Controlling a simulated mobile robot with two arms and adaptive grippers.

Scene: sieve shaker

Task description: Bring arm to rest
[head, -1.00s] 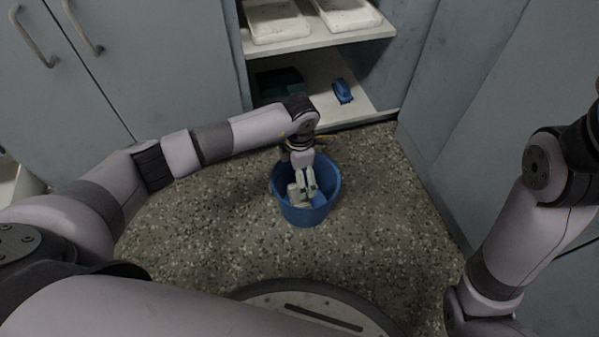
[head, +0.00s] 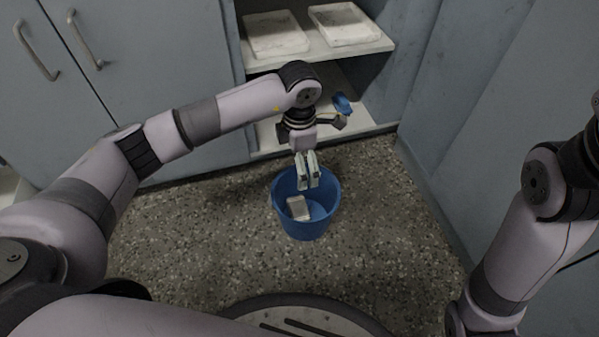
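My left gripper (head: 308,184) points down just above the blue bucket (head: 307,229), over its rear part. Its two pale fingers stand side by side with a narrow gap and nothing between them. A pale grey box-like item (head: 298,208) lies in the bucket, at the left of its inside, apart from the fingers. My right arm shows at the right edge, but its gripper is out of view.
A cabinet shelf (head: 330,52) behind the bucket holds two white trays (head: 276,34) (head: 343,24). A blue item (head: 342,104) lies on the lower shelf, near my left wrist. Grey cabinet doors (head: 150,70) stand left and right. The speckled floor (head: 200,235) around the bucket is clear.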

